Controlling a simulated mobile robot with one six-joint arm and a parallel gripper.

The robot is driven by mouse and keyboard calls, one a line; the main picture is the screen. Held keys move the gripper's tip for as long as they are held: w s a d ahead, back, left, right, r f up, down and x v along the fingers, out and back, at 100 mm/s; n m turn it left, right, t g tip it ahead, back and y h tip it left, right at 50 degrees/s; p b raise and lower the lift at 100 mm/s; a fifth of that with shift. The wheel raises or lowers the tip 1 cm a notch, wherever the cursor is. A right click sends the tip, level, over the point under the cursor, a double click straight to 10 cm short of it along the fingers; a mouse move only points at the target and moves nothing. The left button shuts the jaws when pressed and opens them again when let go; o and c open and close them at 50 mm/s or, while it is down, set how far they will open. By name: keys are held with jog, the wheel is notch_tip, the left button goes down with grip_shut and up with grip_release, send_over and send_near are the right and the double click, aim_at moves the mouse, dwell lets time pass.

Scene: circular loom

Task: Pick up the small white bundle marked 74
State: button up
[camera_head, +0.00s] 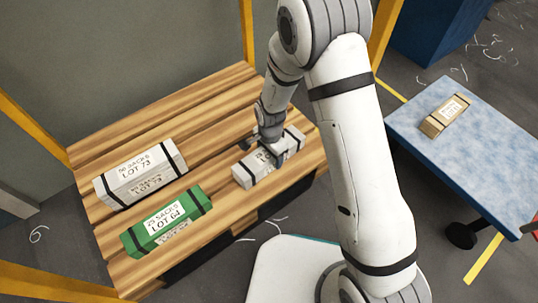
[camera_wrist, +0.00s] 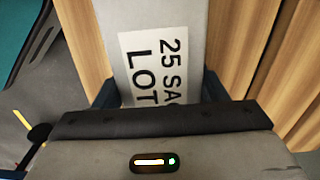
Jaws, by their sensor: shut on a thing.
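A small white bundle (camera_head: 243,174) with dark straps lies on the wooden pallet (camera_head: 220,112), at its right part in the head view. My gripper (camera_head: 275,158) is over the middle of this bundle, pointing down, and is shut on it. In the wrist view, the bundle (camera_wrist: 190,20) runs up between the two dark fingers (camera_wrist: 160,92). Its label reads "25 SA" and "LOT"; the lot number is hidden by my gripper. The bundle appears to rest on the boards.
A larger white bundle marked LOT 73 (camera_head: 128,178) and a green bundle marked LOT 64 (camera_head: 165,222) lie on the pallet's left part. A blue-topped cart (camera_head: 475,150) at the right carries a small brown bundle (camera_head: 440,118). Yellow posts (camera_head: 247,30) stand around.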

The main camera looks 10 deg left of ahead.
jog(key=c, duration=0.7)
